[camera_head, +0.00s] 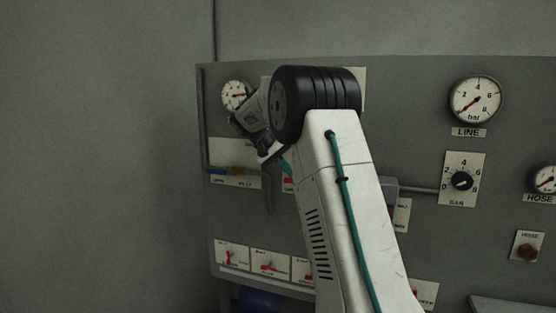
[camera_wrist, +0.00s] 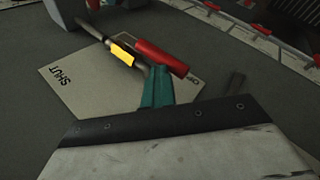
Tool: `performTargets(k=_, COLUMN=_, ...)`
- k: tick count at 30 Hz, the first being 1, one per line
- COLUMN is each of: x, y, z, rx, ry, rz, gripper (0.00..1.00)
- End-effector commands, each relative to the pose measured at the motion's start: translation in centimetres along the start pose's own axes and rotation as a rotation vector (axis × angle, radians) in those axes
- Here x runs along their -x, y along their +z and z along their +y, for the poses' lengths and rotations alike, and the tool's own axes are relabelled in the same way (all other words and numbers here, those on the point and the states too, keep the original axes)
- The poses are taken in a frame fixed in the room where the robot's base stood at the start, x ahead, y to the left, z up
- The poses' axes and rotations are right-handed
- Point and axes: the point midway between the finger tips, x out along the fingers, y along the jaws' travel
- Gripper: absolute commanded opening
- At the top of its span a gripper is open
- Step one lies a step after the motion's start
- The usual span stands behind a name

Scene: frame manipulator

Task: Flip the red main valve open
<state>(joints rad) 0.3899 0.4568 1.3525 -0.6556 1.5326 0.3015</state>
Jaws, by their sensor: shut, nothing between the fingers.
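In the wrist view a red handle (camera_wrist: 160,58) lies slanted over a pale plate (camera_wrist: 85,85). The plate reads SHUT at its left; a second word, starting "O", is partly hidden at its right. A grey rod with a yellow band (camera_wrist: 122,52) lies beside the red handle. My gripper (camera_wrist: 158,78) has teal fingers, shut and empty, with tips close by the handle's lower side. I cannot tell whether they touch it. In the head view my arm covers much of the panel's left part, and I cannot make out the red handle there.
The grey panel (camera_head: 430,110) carries a LINE gauge (camera_head: 475,100), a BAR knob (camera_head: 461,181), a HOSE gauge (camera_head: 543,179) and a small gauge (camera_head: 236,95) left of my arm. Small plates with red levers (camera_head: 268,264) line its lower edge. A blue-handled lever (camera_head: 228,170) sits at the left.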

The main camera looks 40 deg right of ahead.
Motion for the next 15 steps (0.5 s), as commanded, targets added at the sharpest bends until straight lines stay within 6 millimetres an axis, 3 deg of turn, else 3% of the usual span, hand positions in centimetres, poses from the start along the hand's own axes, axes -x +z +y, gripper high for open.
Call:
performTargets(k=6, x=3.2, y=-0.5, z=2.4, rx=-0.002, ry=-0.001, rz=0.013, gripper=0.0)
performTargets(k=15, x=9.7, y=-1.3, z=-0.1, rx=0.0, ry=0.001, rz=0.015, gripper=0.0)
